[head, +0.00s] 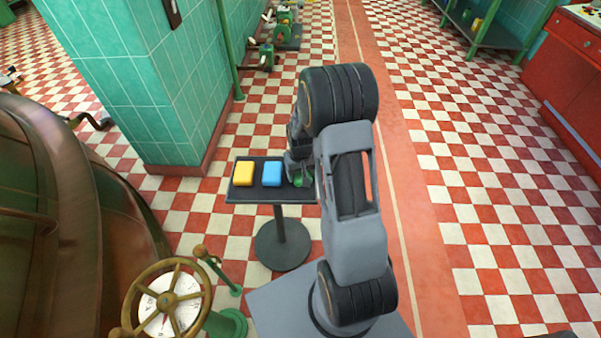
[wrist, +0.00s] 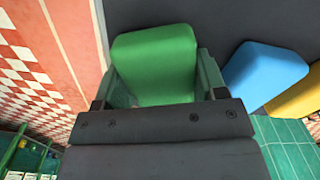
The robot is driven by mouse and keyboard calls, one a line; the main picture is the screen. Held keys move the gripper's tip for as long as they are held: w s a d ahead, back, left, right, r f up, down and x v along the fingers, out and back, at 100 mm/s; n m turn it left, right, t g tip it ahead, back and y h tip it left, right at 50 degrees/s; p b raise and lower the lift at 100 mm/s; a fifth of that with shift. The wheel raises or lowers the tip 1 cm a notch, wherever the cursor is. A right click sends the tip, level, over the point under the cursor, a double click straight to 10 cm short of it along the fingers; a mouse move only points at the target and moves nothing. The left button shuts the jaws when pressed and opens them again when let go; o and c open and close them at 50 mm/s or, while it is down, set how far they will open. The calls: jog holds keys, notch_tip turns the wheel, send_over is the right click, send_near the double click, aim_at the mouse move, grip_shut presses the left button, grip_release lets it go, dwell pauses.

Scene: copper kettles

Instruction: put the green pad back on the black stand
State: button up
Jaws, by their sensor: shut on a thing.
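The green pad (wrist: 155,62) is between the two fingers of my gripper (wrist: 157,85) in the wrist view, and the fingers are shut on it. In the head view the green pad (head: 299,181) shows only in part, below my gripper (head: 297,172), at the right end of the black stand (head: 278,195). My arm hides the stand's right edge. The stand's dark top (wrist: 225,25) fills the background behind the pad in the wrist view. I cannot tell whether the pad touches the top.
A blue pad (head: 272,174) and a yellow pad (head: 243,173) lie on the stand, left of my gripper. A green-tiled pillar (head: 150,90) stands behind to the left. A brass handwheel (head: 170,300) is at the front left. Checkered floor (head: 460,190) to the right is open.

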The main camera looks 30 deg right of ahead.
jog(key=shift+s+f+b, duration=0.15)
jog(key=shift+f+b, duration=0.15)
jog(key=shift+f, duration=0.2)
jog(key=o, duration=0.7)
jog(key=shift+o, duration=0.7)
jog(key=shift+s+r, duration=0.1)
jog(key=shift+o, duration=0.4)
jog(key=shift+r+p, duration=0.3)
jog(key=shift+p, duration=0.1)
notch_tip(320, 180, up, 12)
jog(key=p, duration=0.3)
jog(key=s+a+r+t, duration=0.1)
jog(key=s+a+r, duration=0.3)
jog(key=s+r, duration=0.2)
jog(key=s+a+r+n+t, duration=0.1)
jog(key=s+a+r+t, duration=0.1)
jog(key=s+a+r, duration=0.3)
jog(key=s, duration=0.4)
jog(key=shift+r, duration=0.35)
jog(key=shift+r, duration=0.15)
